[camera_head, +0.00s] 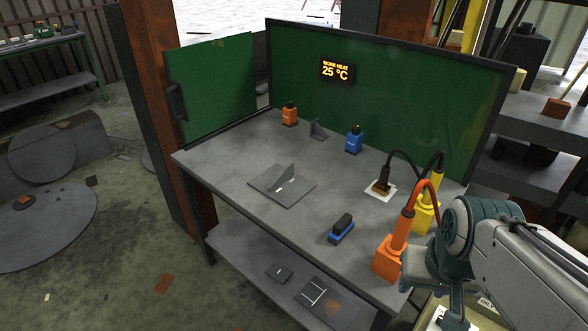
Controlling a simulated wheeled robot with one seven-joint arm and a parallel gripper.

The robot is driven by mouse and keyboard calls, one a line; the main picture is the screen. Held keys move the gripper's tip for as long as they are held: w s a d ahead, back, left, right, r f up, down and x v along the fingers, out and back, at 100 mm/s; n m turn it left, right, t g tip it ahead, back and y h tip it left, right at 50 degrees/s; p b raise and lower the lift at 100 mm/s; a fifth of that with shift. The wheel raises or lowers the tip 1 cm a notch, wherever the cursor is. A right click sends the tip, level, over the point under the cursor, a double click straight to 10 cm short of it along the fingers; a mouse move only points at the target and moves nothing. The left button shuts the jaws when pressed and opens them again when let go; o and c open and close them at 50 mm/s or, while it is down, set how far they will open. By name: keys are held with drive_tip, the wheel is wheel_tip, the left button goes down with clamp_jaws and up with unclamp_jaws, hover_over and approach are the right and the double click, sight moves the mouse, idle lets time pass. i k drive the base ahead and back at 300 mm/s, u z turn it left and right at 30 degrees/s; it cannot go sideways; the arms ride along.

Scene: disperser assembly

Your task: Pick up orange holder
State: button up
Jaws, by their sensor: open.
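An orange holder (387,260) with a square base stands on the right front of the workbench (225,160). An orange handle-like tool (402,230) with a red-orange cable rises from it. My gripper (428,280) is at the lower right, just right of the orange holder, and partly covered by my own arm. It is open; its fingertips are hard to make out and I see nothing held. A gap to the holder cannot be judged from this view.
A yellow holder (427,214) with a dark cable stands behind the orange one. A black-tipped tool (381,187), a blue-and-black block (341,229), a plate with an upright fin (282,184), and orange (289,114) and blue (354,140) bottles stand on the bench. Green panels close the back.

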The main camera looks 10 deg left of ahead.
sight(394, 246)
drive_tip(key=k, duration=0.5)
drive_tip(key=u, duration=1.25)
drive_tip(key=i, duration=1.15)
drive_tip(key=z, duration=2.25)
